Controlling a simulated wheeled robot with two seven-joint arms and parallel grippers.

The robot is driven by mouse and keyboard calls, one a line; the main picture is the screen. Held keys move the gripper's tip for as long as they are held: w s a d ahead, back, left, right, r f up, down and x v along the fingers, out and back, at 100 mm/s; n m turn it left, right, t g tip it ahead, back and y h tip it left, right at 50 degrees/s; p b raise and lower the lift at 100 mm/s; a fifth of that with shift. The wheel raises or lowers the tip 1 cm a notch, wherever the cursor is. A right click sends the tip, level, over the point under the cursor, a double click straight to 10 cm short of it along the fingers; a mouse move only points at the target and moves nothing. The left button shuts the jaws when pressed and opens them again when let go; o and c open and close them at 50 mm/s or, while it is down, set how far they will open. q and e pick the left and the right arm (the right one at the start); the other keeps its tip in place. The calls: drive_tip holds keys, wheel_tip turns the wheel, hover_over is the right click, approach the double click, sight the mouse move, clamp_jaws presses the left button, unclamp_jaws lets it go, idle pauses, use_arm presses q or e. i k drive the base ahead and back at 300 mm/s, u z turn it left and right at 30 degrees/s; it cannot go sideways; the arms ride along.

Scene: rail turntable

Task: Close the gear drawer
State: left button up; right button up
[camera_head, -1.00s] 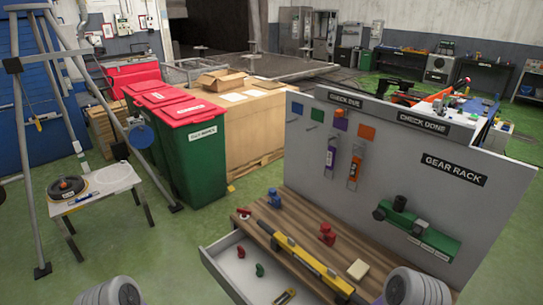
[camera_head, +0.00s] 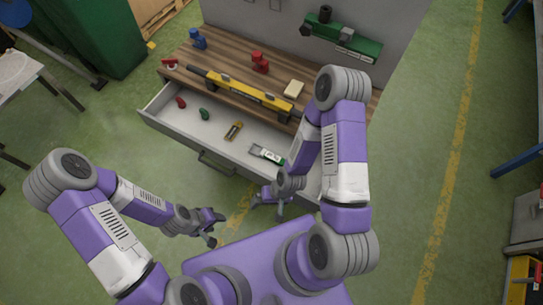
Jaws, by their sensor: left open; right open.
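The gear drawer (camera_head: 165,122) is a light grey drawer under the wooden bench top (camera_head: 225,62). It stands pulled out, with a dark bar handle (camera_head: 214,163) on its front. Several small items lie in it, among them a red piece (camera_head: 181,102), a green piece (camera_head: 204,114) and a yellow tool (camera_head: 234,131). My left gripper (camera_head: 214,230) is open and empty, in front of and below the drawer. My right gripper (camera_head: 268,200) is open and empty, near the drawer front, right of the handle. My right arm hides the drawer's right part.
On the bench top lie a yellow level (camera_head: 240,91), a blue item (camera_head: 198,39), a red item (camera_head: 260,62) and a cream block (camera_head: 293,89). A green tool (camera_head: 342,40) hangs on the grey panel behind.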

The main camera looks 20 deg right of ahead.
sight(186, 127)
drive_tip(key=k, duration=0.5)
drive_tip(key=u, duration=0.85)
drive_tip(key=i, duration=0.75)
drive_tip(key=z, duration=1.25)
